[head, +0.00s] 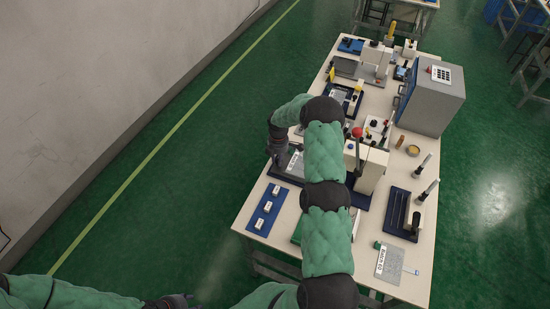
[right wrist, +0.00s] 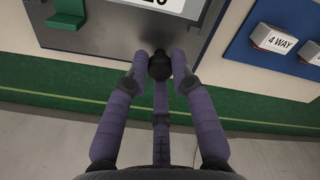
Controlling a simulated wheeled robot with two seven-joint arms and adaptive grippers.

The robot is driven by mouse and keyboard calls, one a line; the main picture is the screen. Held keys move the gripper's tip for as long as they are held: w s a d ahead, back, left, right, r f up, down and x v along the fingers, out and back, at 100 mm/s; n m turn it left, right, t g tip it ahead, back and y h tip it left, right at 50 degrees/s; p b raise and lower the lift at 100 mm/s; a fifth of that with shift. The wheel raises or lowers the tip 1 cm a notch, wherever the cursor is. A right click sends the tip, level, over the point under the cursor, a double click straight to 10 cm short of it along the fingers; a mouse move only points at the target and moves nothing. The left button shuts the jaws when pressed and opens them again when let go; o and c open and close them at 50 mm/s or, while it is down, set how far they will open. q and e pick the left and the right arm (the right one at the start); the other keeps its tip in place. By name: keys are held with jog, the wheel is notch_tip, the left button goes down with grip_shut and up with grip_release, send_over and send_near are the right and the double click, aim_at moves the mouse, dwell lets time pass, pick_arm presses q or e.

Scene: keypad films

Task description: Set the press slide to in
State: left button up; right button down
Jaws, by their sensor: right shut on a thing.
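The press (head: 373,172) is the pale upright block on a dark base, partly hidden behind my right arm. Its grey slide plate (head: 283,167) with a white label sticks out at the left side of the table. In the right wrist view the slide plate (right wrist: 95,32) fills the top, and a round black knob (right wrist: 159,68) is at its near edge. My right gripper (right wrist: 160,73) is shut on this knob; it also shows in the head view (head: 278,150). My left gripper (head: 182,301) is at the bottom edge of the head view, far from the press; its fingers are unclear.
A blue tray with white labelled blocks (head: 265,208) lies at the near left of the table. A grey control box (head: 431,97) stands at the right. Several other fixtures crowd the far end. The green floor (head: 190,170) left of the table is clear.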

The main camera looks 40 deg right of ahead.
jog(key=s+d, duration=0.1)
jog(key=s, duration=0.2)
jog(key=s+d, duration=0.3)
jog(key=s, duration=0.2)
jog(key=shift+s+d+p, duration=0.3)
jog(key=shift+s, duration=0.05)
jog(key=shift+s, duration=0.1)
jog(key=c, duration=1.3)
grip_release()
jog(key=shift+o, duration=1.2)
jog(key=shift+s+d, duration=0.15)
jog(key=shift+r, duration=0.1)
jog(key=shift+r, duration=0.3)
notch_tip(320, 180, up, 11)
